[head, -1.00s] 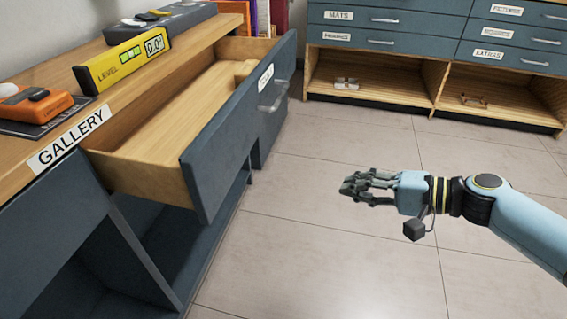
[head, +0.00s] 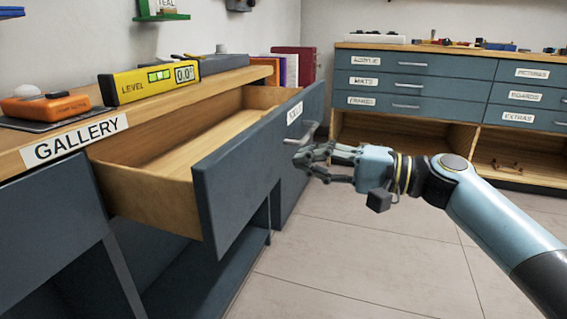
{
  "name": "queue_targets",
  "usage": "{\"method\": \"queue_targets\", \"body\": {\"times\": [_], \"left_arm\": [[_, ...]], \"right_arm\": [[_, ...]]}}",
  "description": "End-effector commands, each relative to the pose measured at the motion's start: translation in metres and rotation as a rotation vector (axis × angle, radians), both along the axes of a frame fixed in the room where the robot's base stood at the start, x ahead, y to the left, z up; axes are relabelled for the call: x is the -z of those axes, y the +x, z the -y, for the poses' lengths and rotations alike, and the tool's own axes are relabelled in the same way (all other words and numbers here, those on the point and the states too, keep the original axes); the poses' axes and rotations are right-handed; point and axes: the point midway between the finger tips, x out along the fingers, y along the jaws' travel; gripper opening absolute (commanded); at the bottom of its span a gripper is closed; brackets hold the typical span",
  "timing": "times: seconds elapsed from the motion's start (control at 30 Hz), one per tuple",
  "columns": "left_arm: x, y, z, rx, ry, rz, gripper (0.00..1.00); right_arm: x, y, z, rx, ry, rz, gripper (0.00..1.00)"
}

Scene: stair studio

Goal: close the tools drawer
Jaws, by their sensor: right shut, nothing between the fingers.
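The tools drawer (head: 245,178) stands pulled out from the wooden-topped bench at left. Its front is dark blue-grey, with a white label (head: 294,113) too slanted to read clearly. The inside that shows is bare wood. Its metal handle (head: 309,133) is partly hidden behind my right gripper. My right gripper (head: 306,158) is shut and empty, in front of the right part of the drawer front, close to the handle. I cannot tell whether it touches the handle or the front. My left gripper is out of view.
The bench top carries a yellow level (head: 150,84), an orange tool (head: 45,107) and a grey case (head: 222,63). A GALLERY label (head: 75,139) marks its edge. A second drawer cabinet (head: 430,90) stands at the back. The floor (head: 390,255) at right is clear.

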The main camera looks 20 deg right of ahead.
Motion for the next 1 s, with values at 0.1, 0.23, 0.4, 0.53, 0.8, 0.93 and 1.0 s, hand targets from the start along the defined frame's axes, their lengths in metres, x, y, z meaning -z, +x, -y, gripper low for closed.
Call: {"method": "queue_targets", "body": {"times": [0.1, 0.23, 0.4, 0.53, 0.8, 0.93, 1.0], "left_arm": [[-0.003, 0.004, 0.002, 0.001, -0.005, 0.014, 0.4], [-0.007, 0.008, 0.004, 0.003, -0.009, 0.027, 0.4], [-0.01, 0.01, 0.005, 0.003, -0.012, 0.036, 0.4], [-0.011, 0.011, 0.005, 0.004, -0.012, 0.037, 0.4], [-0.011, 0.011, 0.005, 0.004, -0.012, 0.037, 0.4], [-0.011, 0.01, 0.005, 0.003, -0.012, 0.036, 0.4], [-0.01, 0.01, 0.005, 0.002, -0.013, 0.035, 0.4]], "right_arm": [[0.002, 0.012, -0.018, 0.0, 0.004, 0.0, 0.0], [0.002, 0.021, -0.031, 0.001, 0.003, -0.002, 0.0], [0.001, 0.026, -0.038, 0.0, 0.0, -0.001, 0.0], [0.001, 0.026, -0.039, 0.0, -0.002, -0.001, 0.0], [0.0, 0.027, -0.04, 0.0, -0.001, -0.001, 0.0], [0.0, 0.031, -0.046, 0.0, 0.001, 0.0, 0.0], [0.0, 0.035, -0.052, 0.0, 0.002, 0.0, 0.0]]}}
